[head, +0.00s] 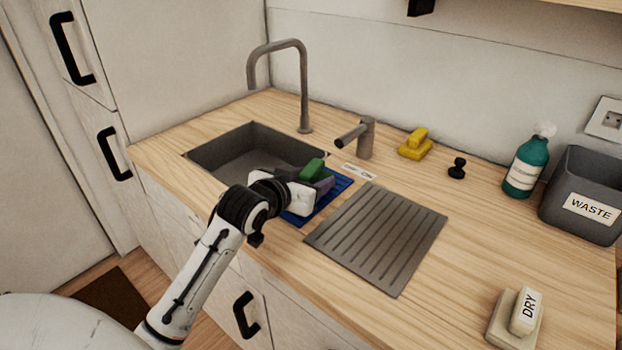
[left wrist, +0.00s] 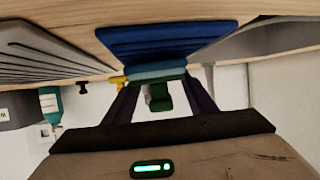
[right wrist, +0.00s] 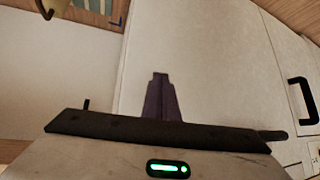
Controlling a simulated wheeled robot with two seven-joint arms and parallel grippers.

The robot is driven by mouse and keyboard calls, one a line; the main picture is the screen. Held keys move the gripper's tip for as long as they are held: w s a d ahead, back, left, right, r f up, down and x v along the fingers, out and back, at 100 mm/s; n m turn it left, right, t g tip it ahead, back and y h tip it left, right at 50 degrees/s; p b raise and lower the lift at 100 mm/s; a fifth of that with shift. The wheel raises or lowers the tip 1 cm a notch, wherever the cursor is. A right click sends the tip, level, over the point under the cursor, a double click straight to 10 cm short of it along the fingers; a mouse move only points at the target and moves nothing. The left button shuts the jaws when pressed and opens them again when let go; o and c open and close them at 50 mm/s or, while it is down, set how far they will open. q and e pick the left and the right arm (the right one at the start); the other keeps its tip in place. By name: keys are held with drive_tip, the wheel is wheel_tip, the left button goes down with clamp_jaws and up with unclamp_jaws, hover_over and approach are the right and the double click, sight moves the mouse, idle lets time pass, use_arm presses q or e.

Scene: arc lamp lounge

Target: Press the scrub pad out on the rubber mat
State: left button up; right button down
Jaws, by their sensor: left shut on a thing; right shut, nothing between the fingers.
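The scrub pad has a green grip (head: 313,168) and, in the left wrist view, a pale teal layer (left wrist: 158,71). My left gripper (head: 312,184) is shut on it, with a finger on each side of the green grip. The blue ribbed rubber mat (head: 299,216) lies on the counter between the sink and the drainboard. It also shows in the left wrist view (left wrist: 165,42). The pad is over the mat, close to it; I cannot tell whether they touch. My right gripper (right wrist: 160,76) is shut and empty in front of a pale cabinet face.
The grey sink (head: 223,146) is at the left, with a tall tap (head: 304,85). A grey ribbed drainboard (head: 380,240) lies right of the mat. Behind are a lever post (head: 366,138), yellow sponge (head: 414,149), black knob (head: 457,168), teal bottle (head: 525,168) and WASTE bin (head: 560,185).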

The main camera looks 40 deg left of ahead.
sight(313, 166)
use_arm(q)
drive_tip(key=c, duration=0.4)
drive_tip(key=shift+f, duration=0.6)
idle(0.5)
drive_tip(key=shift+s+f+b, duration=0.1)
drive_tip(key=shift+f+b, duration=0.2)
drive_tip(key=shift+f, duration=0.1)
idle(0.4)
wheel_tip(313, 166, up, 5)
drive_tip(key=p, duration=0.5)
drive_tip(key=shift+r+p, duration=0.15)
drive_tip(key=shift+p, duration=0.25)
drive_tip(key=shift+r+p, duration=0.3)
drive_tip(key=shift+r, duration=0.9)
